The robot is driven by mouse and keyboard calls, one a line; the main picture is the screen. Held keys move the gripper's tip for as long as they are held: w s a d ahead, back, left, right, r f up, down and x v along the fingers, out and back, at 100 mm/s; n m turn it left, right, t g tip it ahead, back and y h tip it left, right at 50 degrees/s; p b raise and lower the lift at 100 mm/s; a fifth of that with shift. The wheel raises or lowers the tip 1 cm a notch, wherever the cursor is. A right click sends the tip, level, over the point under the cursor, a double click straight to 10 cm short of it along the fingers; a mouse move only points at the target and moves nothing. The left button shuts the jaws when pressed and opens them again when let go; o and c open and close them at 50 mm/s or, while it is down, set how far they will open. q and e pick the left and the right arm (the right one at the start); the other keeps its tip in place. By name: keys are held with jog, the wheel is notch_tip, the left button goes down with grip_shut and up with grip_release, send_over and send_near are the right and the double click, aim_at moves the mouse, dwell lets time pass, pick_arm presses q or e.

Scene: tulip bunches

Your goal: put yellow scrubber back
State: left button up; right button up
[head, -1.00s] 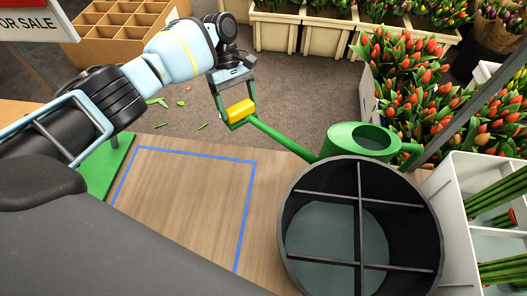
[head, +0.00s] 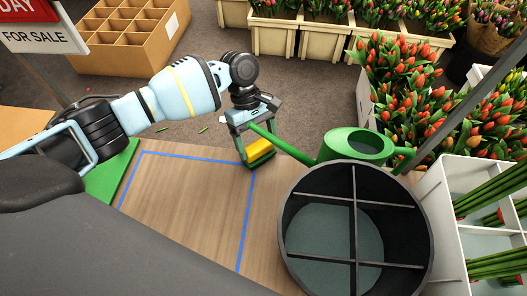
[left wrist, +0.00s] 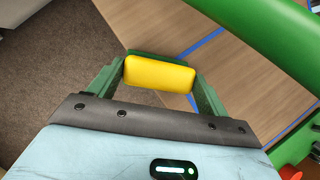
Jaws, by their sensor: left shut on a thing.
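The yellow scrubber (head: 259,150) with a dark green underside is held between the fingers of my left gripper (head: 257,155). In the left wrist view, the scrubber (left wrist: 160,74) lies across both green fingers of the gripper (left wrist: 160,78). In the head view it is near the far right corner of a blue tape outline (head: 190,158) on the wooden table (head: 180,205). I cannot tell whether it touches the table. My right gripper is not in view.
The green watering can (head: 355,147) stands to the right, its spout reaching close by my left gripper. A black divided bucket (head: 428,235) stands in front of it. A green mat (head: 108,180) lies left of the outline. The outlined area is bare.

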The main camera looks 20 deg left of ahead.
pick_arm(q)
jog(key=s+d, duration=0.2)
jog(key=d, duration=0.1)
jog(key=shift+s, duration=0.3)
jog(key=shift+f+b, duration=0.4)
jog(key=shift+b, duration=0.1)
jog(key=shift+w+r, duration=0.1)
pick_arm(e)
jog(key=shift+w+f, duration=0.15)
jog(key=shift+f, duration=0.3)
pick_arm(q)
jog(key=o, duration=1.3)
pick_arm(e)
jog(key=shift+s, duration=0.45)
